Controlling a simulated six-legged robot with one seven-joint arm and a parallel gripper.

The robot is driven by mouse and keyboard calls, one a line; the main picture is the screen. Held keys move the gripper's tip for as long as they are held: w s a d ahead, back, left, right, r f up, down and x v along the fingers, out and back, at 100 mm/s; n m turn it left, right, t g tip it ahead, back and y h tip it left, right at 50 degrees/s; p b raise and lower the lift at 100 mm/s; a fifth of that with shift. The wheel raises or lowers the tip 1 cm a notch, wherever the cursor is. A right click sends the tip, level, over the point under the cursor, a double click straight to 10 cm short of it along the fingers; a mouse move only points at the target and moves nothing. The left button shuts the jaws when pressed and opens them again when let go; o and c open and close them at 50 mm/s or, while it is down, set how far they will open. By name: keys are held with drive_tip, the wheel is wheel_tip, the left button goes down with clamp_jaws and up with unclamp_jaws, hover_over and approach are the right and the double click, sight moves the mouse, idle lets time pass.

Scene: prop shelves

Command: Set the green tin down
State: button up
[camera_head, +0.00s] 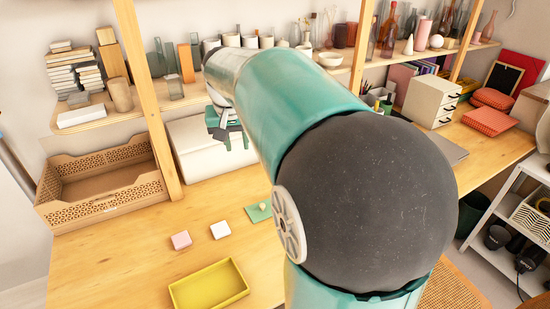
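My gripper (228,133) shows small, beyond my arm, in front of the white box under the shelf. Dark green parts (238,142) show around its fingers; they may be the green tin, but I cannot tell them from the gripper itself. Whether the fingers are open or shut is unclear. A flat green square piece (254,216) with a pale round knob lies on the wooden table (120,265), below the gripper in the picture and partly close to my arm's edge.
A yellow tray (208,286), a pink block (181,240) and a white block (220,230) are on the table. A perforated wooden crate (100,207) stands at left. Shelf posts (150,100) rise behind. My arm hides the table's middle right.

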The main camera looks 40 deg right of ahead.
drive_tip(key=w+d+f+m+g, duration=0.1)
drive_tip(key=d+f+m, duration=0.15)
drive_tip(key=d, duration=0.55)
drive_tip(key=w+d+f+m+y, duration=0.15)
drive_tip(key=d+f, duration=0.25)
drive_tip(key=d, duration=0.5)
drive_tip(key=w+d+f+m+g+h, duration=0.1)
drive_tip(key=d+f+m, duration=0.15)
drive_tip(key=d, duration=0.55)
drive_tip(key=s+d+f+m+y, duration=0.25)
drive_tip(key=s+d+f, duration=0.25)
drive_tip(key=d+f, duration=0.5)
drive_tip(key=shift+h, duration=0.5)
drive_tip(key=f, duration=0.2)
drive_tip(key=d+f, duration=0.1)
drive_tip(key=f, duration=0.1)
drive_tip(key=d+f, duration=0.1)
drive_tip(key=f, duration=0.1)
drive_tip(key=shift+w+f, duration=0.1)
drive_tip(key=shift+w+d+f, duration=0.1)
drive_tip(key=shift+f, duration=1.35)
drive_tip(key=shift+d+f, duration=0.1)
drive_tip(key=shift+f, duration=1.35)
clamp_jaws()
